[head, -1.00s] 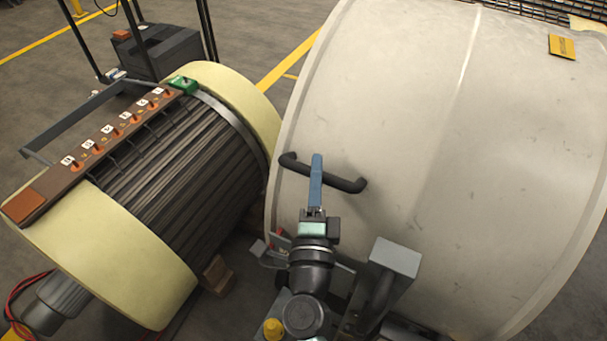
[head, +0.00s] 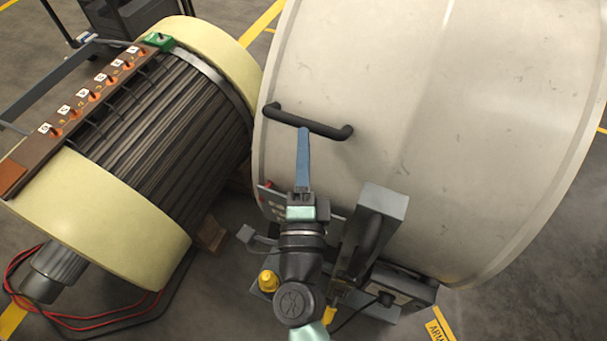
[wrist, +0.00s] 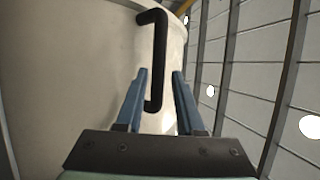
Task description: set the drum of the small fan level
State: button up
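A big off-white drum (head: 430,130) fills the right of the head view, with a faint seam around it. A black bar handle (head: 310,125) is fixed on its near side and slopes down to the right there. My gripper (head: 303,132) has blue fingers pointing up at the handle, tips at about the bar's lower edge in the picture. In the wrist view the fingers (wrist: 160,72) stand apart, with the handle (wrist: 157,60) showing between them and a gap on the right. I cannot tell whether the fingers touch it. No level mark shows on the drum.
A striped dark rotor with cream end rings (head: 120,220) stands close at left, carrying a brown strip of numbered switches (head: 75,120). A grey post (head: 383,205) and a control box (head: 405,288) stand at the drum's foot. Red cables (head: 70,315) lie at lower left.

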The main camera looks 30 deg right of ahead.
jog(key=b+v, duration=0.1)
jog(key=v, duration=0.6)
jog(key=shift+s, duration=0.4)
jog(key=shift+a, duration=0.15)
jog(key=w+a+r+n+t+y, duration=0.35)
jog(key=r+n, duration=0.25)
jog(key=r, duration=0.4)
jog(key=w+a+r+n+t+y, duration=0.2)
jog(key=a+r+n+y, duration=0.25)
jog(key=r, duration=0.55)
jog(key=w+a+r+n+t+y, duration=0.35)
jog(key=r+n, duration=0.35)
jog(key=r, duration=0.3)
jog(key=s+r+n+p, duration=0.3)
jog(key=r+p, duration=1)
jog(key=r, duration=0.8)
jog(key=s+a+r+n+t+h+p, duration=0.1)
jog(key=s+r+n+p, duration=0.2)
jog(key=r+p, duration=1)
notch_tip(320, 180, up, 9)
jog(key=shift+a+f, duration=0.1)
jog(key=shift+a, duration=0.1)
